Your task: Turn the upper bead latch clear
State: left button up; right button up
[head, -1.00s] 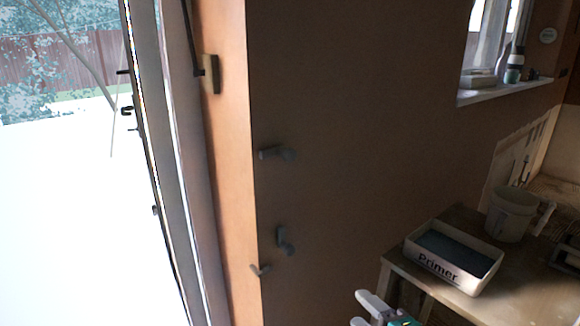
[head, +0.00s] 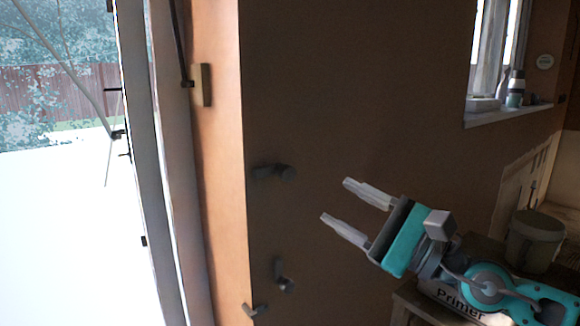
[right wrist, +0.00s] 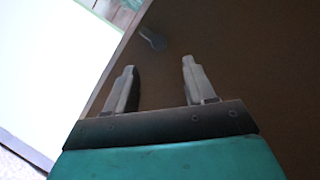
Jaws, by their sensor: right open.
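The upper bead latch (head: 273,171) is a dark grey lever on the brown wall panel, near its left edge. Its arm lies roughly level, pointing left from a round pivot. A lower latch (head: 284,277) sits below it, its arm hanging more upright. My right gripper (head: 334,200) is open and empty, to the right of and a little below the upper latch in the head view, apart from it. In the right wrist view its two fingers (right wrist: 159,64) are spread, and one latch (right wrist: 152,39) shows beyond them, probably the upper one. My left gripper is out of view.
A small lever (head: 255,310) sits at the panel's lower left edge. The glazed door frame (head: 150,150) stands left. A window sill (head: 510,115) holds bottles.

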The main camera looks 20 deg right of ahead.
aim_at(292, 175)
jog(key=p+x, duration=0.7)
jog(key=x, duration=0.3)
jog(key=shift+a+r, duration=0.1)
jog(key=shift+w+a, duration=0.25)
jog(key=shift+w, duration=0.05)
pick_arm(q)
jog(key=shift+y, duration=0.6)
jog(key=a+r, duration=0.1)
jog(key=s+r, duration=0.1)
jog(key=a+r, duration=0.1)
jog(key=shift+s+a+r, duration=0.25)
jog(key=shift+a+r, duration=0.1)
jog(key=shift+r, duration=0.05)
pick_arm(e)
jog(key=shift+w+a, duration=0.15)
jog(key=shift+w, duration=0.05)
jog(key=shift+c, duration=0.3)
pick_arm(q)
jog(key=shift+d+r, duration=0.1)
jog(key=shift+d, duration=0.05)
pick_arm(e)
grip_shut()
